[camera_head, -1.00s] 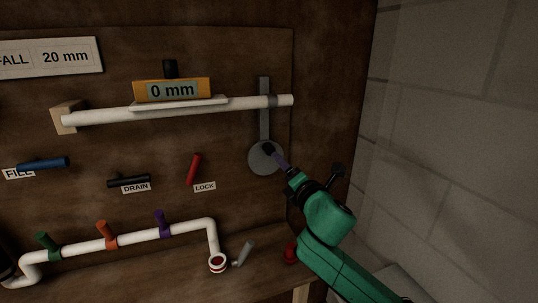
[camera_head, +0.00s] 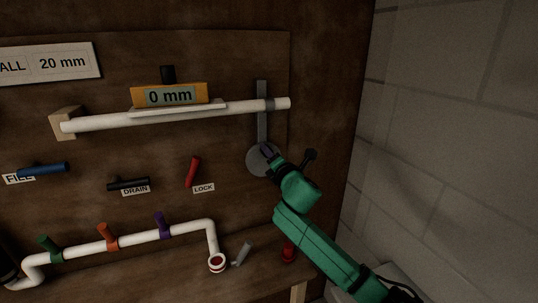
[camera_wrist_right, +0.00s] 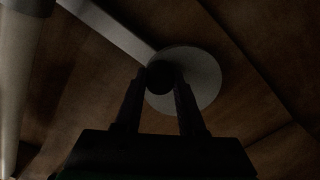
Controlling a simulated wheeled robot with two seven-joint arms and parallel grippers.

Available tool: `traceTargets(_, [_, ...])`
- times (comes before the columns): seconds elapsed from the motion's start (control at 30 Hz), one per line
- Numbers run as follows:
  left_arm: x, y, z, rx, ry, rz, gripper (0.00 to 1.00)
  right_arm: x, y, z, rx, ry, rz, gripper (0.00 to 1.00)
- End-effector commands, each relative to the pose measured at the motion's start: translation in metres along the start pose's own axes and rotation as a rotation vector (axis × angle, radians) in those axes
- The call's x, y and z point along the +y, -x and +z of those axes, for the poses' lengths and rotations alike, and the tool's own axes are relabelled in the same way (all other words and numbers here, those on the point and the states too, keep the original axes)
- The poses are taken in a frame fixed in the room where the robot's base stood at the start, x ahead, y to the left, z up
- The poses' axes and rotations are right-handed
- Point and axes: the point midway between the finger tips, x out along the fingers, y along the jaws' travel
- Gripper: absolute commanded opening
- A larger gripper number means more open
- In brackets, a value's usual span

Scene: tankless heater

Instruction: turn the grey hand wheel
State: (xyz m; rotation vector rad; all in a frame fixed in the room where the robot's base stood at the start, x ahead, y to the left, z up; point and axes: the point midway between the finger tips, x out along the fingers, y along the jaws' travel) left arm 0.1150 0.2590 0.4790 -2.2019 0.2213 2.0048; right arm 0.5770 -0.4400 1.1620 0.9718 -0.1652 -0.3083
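The grey hand wheel (camera_head: 256,161) is a flat round disc on the wooden panel, below a grey vertical bar. In the right wrist view the wheel (camera_wrist_right: 206,72) shows behind the fingers, with a dark round knob (camera_wrist_right: 160,76) near its left edge. My right gripper (camera_head: 268,153) is at the wheel and partly covers it. In the wrist view its two dark fingers (camera_wrist_right: 160,88) stand either side of the knob, close to it. The picture is too dark to tell whether they touch it. My left gripper is not in view.
A white pipe (camera_head: 190,113) with an orange "0 mm" gauge (camera_head: 148,97) runs above left. A red lock lever (camera_head: 192,172) and black drain lever (camera_head: 128,184) are to the left. A white lower pipe (camera_head: 135,240) carries coloured valves. A block wall (camera_head: 450,130) stands right.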

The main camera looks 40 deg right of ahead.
Motion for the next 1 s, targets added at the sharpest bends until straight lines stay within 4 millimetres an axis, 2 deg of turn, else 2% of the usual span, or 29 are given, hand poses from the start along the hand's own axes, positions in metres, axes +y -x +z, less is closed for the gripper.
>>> traceTargets(0.27, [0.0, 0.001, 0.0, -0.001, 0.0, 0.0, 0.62, -0.001, 0.0, 0.001, 0.001, -0.031, -0.001, 0.0])
traceTargets(0.47, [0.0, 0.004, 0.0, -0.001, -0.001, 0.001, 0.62, -0.003, 0.0, 0.004, 0.002, -0.123, -0.002, 0.0])
traceTargets(1.0, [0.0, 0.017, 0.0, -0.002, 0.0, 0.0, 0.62, -0.019, 0.0, 0.016, 0.001, -0.6, -0.002, 0.0])
